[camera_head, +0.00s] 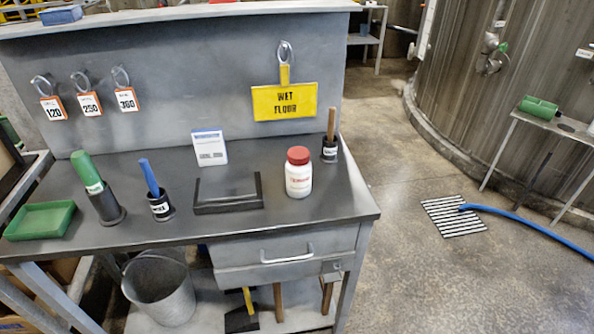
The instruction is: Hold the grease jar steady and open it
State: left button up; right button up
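A white jar (298,178) with a red lid (298,155) stands upright on the right part of the dark workbench top (330,198). It carries red lettering too small to read, and it is the likeliest grease jar in view. The lid sits on the jar. Neither of my grippers shows in the head view, and nothing touches the jar.
A black tray (228,206) lies left of the jar, with a white card (209,147) behind it. A wooden-handled tool in a black holder (330,148) stands right of the jar. Blue-handled (150,178) and green-handled (86,170) tools and a green tray (38,221) stand farther left.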

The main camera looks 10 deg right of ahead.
aim_at(298, 177)
jog(key=i+l+u, duration=0.1)
jog(key=l, duration=0.2)
jog(key=i+l+u, duration=0.25)
jog(key=l, duration=0.35)
jog(key=i+l+u, duration=0.25)
jog(key=l, duration=0.45)
jog(key=i+j, duration=0.05)
jog(key=i, duration=0.05)
